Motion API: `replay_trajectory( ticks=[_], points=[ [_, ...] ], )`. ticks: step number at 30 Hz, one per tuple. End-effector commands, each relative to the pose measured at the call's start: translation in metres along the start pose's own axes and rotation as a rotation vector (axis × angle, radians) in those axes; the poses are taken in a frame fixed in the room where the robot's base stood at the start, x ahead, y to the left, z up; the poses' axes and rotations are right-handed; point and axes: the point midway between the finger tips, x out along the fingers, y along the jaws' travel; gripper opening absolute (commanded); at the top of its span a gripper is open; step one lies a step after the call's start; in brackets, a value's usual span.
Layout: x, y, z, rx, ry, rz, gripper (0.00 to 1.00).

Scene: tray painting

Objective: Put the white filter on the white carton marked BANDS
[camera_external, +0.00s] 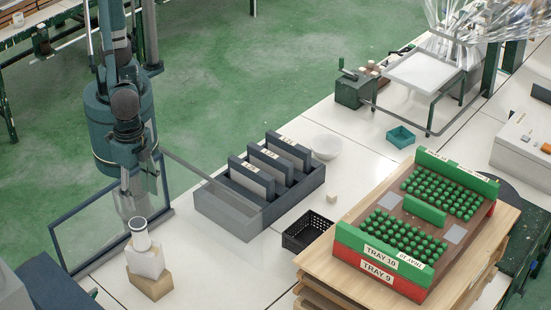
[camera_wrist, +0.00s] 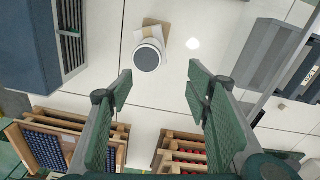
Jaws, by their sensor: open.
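A white round filter (camera_external: 140,234) with a grey band stands upright on a white carton (camera_external: 146,262). The carton sits on a brown box (camera_external: 151,285). No marking on the carton can be read. In the wrist view the filter (camera_wrist: 148,56) shows a grey round top, with the carton (camera_wrist: 150,34) partly visible behind it. My gripper (camera_wrist: 160,82) is open and empty, its two green-padded fingers wide apart. In the external view my gripper (camera_external: 133,203) is above the filter and partly blurred by a clear panel; the filter appears clear of the fingers.
A clear framed panel (camera_external: 105,222) stands close by my gripper. A grey divided bin (camera_external: 228,212), a black basket (camera_external: 307,231) and a white bowl (camera_external: 326,147) are to the right. Green-and-red trays (camera_external: 378,272) sit on a wooden pallet.

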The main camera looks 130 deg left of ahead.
Motion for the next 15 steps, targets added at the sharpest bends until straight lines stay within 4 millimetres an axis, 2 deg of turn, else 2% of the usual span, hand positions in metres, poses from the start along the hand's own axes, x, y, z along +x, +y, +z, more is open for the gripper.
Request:
replay_trajectory(
  ticks=[15],
  points=[
    [-0.073,-0.107,-0.001,0.036,0.104,0.066,0.49]
  ],
)
